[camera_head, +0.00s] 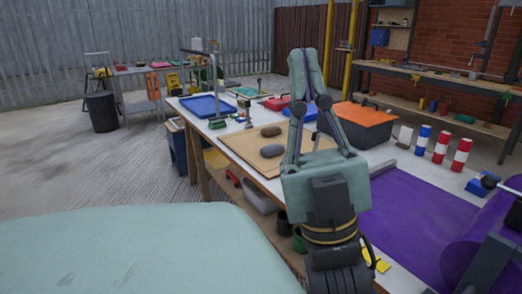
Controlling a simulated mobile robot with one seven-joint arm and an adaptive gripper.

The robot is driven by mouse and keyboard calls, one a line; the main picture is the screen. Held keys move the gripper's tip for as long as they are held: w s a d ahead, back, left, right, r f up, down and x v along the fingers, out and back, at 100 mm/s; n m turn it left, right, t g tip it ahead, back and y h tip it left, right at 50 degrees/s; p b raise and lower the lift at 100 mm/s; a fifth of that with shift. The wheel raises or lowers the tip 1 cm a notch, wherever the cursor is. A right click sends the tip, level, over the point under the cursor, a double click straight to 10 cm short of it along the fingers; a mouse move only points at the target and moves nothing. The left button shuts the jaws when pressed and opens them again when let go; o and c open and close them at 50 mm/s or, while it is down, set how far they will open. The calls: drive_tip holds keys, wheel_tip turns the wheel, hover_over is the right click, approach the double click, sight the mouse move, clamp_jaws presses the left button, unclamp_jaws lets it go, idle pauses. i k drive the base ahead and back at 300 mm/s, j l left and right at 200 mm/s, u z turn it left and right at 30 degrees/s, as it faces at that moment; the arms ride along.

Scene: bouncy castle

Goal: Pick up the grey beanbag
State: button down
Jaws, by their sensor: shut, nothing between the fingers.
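A small dark grey, rounded lump, which looks like the grey beanbag (271,151), lies on a tan board (242,143) on the long white-topped table. A similar, browner lump (271,131) lies just behind it on the same board. My gripper (308,62) points upward in the picture, to the right of both lumps, with its fingertips together and nothing held. It looks apart from the beanbag, and how far it is above the table is hard to tell. My gripper hides the right part of the board.
An orange-lidded dark box (362,118) stands behind my gripper. Purple sheet material (415,215) covers the table's near right. Red, white and blue cylinders (440,147) stand at the right edge. A blue tray (207,106) lies at the far left.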

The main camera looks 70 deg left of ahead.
sight(271, 150)
drive_tip(key=u, duration=1.95)
drive_tip(key=i+l+z, duration=0.1)
drive_tip(key=i+z, duration=0.3)
drive_tip(key=i, duration=0.2)
drive_tip(key=i+z, duration=0.45)
drive_tip(key=i, duration=0.15)
